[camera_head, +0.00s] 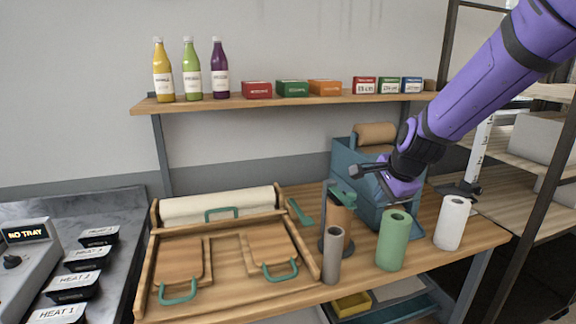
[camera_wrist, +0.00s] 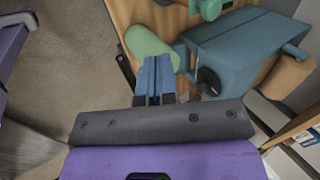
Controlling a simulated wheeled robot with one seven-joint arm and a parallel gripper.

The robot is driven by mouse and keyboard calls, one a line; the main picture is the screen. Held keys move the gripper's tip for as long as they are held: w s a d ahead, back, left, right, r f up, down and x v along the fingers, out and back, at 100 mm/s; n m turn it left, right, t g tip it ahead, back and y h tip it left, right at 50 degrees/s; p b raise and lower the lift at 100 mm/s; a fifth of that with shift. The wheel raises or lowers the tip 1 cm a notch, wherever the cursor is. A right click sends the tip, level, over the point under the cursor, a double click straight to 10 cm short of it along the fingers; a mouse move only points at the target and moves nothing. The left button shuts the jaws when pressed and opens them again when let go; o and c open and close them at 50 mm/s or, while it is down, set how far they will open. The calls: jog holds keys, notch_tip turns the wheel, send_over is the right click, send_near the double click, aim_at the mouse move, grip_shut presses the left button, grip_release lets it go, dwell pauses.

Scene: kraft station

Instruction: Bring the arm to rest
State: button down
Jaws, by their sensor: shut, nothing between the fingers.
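My purple arm reaches in from the upper right in the head view. My gripper (camera_head: 366,172) is above the right half of the wooden table, in front of the blue-grey roll box. In the wrist view the two blue fingers of my gripper (camera_wrist: 155,65) are together with nothing between them. The fingertips overlap the view of the green roll (camera_wrist: 149,46); I cannot tell the height gap from this view. The same green roll (camera_head: 392,240) stands upright on the table below my gripper in the head view.
The blue-grey box (camera_head: 343,160) with a brown roll (camera_head: 375,133) stands behind my gripper. A grey-brown roll (camera_head: 332,256) and a white roll (camera_head: 451,222) stand near the front edge. A wooden tray (camera_head: 212,290) fills the left. A shelf (camera_head: 285,101) with bottles and boxes runs behind.

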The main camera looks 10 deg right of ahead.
jog(key=s+r+n, duration=0.4)
jog(key=s+n, duration=0.1)
jog(key=s, duration=0.4)
jog(key=s+d+r+n+h, duration=0.1)
jog(key=s+r+n, duration=0.3)
jog(key=s, duration=0.5)
jog(key=s+d+r+n, duration=0.1)
jog(key=s+r+n, duration=0.3)
jog(key=s, duration=0.5)
jog(key=shift+n, duration=1.1)
jog(key=shift+d, duration=0.1)
